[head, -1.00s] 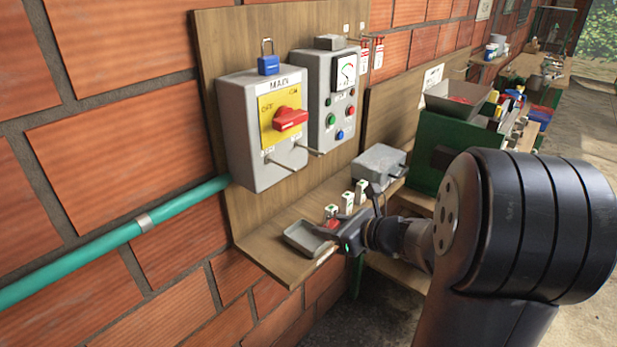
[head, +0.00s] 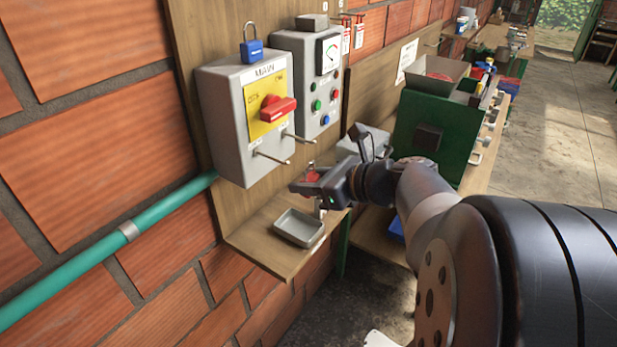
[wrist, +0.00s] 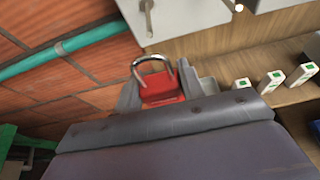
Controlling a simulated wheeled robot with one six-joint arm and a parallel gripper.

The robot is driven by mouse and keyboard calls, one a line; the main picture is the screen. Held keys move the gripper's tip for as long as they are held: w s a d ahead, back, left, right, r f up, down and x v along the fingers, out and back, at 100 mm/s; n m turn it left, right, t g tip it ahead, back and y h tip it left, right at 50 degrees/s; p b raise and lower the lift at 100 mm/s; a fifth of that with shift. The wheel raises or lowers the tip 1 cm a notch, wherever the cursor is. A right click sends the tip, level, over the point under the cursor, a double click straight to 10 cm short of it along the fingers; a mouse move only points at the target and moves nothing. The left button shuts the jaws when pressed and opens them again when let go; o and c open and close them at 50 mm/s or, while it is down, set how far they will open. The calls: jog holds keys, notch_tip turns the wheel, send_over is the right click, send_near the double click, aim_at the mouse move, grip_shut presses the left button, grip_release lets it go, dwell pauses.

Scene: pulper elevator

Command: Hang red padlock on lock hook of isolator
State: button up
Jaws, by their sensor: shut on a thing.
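My gripper (head: 309,181) is shut on the red padlock (wrist: 161,88) and holds it in the air above the shelf. In the wrist view the padlock's red body sits between the two fingers, with its silver shackle pointing up and away from my gripper. In the head view the padlock shows only as a small red patch (head: 312,176). The grey isolator (head: 228,132) is on the board, up and left of my gripper, with a yellow plate and a red handle (head: 278,109). Two metal pegs (head: 271,157) stick out of its lower front; I cannot tell which is the lock hook.
A blue padlock (head: 252,50) sits on top of the isolator. A grey tray (head: 298,228) lies empty on the shelf below my gripper. A grey meter box (head: 306,85) hangs right of the isolator. White tagged blocks (wrist: 275,80) stand on the shelf.

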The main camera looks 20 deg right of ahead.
jog(key=r+b+x, duration=0.1)
jog(key=x, duration=0.6)
jog(key=shift+w+a+r+b, duration=0.2)
jog(key=shift+w+b, duration=0.1)
dwell(0.4)
dwell(0.5)
jog(key=o, duration=1.1)
jog(key=shift+s+d, duration=0.1)
jog(key=b+v, duration=0.1)
jog(key=v, duration=0.9)
jog(key=shift+s, duration=0.3)
jog(key=shift+d, duration=0.1)
